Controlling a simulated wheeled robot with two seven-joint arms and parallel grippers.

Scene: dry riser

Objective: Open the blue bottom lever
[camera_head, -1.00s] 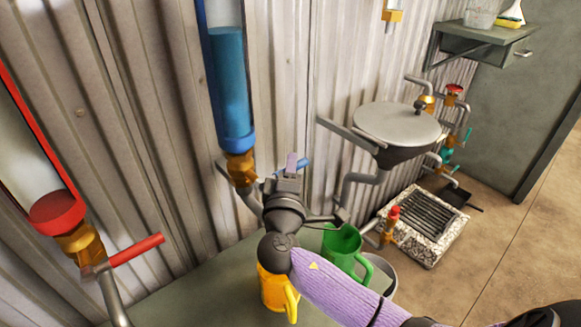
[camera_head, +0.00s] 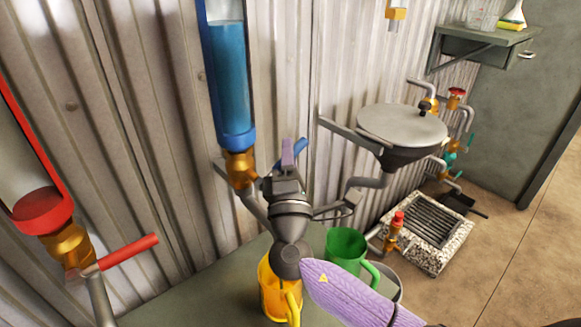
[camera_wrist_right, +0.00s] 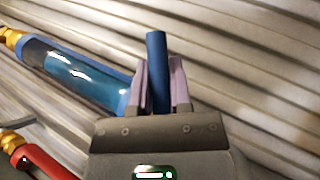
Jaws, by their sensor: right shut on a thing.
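My left gripper is not in view.
A yellow mug (camera_head: 272,288) and a green mug (camera_head: 346,249) stand on the table below my right arm. A red lever (camera_head: 128,252) is at the left. A round grey basin (camera_head: 402,124) is at the right.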

